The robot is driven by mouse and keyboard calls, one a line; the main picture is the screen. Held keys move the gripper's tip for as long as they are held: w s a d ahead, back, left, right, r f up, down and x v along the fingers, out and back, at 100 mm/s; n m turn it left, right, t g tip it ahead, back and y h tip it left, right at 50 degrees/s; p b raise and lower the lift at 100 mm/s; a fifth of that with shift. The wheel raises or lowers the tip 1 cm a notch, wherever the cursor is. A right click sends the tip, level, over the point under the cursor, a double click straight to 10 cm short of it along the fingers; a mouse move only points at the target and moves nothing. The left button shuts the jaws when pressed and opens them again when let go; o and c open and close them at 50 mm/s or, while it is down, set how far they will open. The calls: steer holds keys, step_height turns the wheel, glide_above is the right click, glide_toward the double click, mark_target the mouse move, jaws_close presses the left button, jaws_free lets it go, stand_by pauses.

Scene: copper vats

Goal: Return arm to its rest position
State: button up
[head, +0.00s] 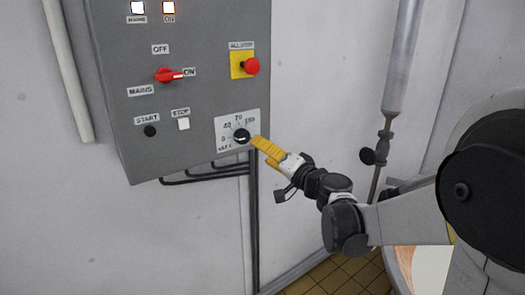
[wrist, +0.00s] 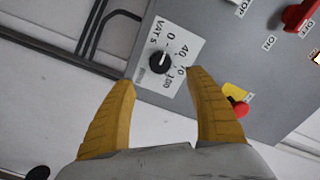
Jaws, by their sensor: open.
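My gripper (wrist: 160,85) has two yellow fingers, spread wide apart with nothing between them in the wrist view. In the head view my gripper (head: 256,141) is at the lower right of the grey control panel (head: 200,95), with its tips close to the black dial (head: 241,136). The dial also shows in the wrist view (wrist: 159,60), just beyond the gap between the fingertips. I cannot tell whether a finger touches it. My arm reaches in from the right, stretched toward the panel.
The panel carries a red MAINS switch (head: 168,75) turned to ON, a red ALL STOP button (head: 252,66) on yellow, and START and STOP buttons. Black conduits (head: 254,220) run below it. A vertical pipe with a valve (head: 382,148) stands right. Yellow-brown floor tiles (head: 335,280) show below.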

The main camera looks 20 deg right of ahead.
steer(key=s+a+f+n+g+b, duration=0.3)
steer(key=s+a+f+b, duration=0.15)
steer(key=s+f, duration=0.3)
steer(key=s+a+f+n+g+b, duration=0.3)
steer(key=s+a+f+g+b, duration=0.15)
steer(key=s+f, duration=0.35)
steer(key=s+d+f+n+g+h+b, duration=0.1)
steer(key=s+d+f+h+b, duration=0.3)
steer(key=s+f, duration=0.7)
steer(key=s+d+g+h, duration=0.1)
steer(key=s, duration=0.3)
steer(key=shift+d+f+g+h+b, duration=0.15)
steer(key=shift+d+g+h+b, duration=0.1)
steer(key=shift+g+h+b, duration=0.1)
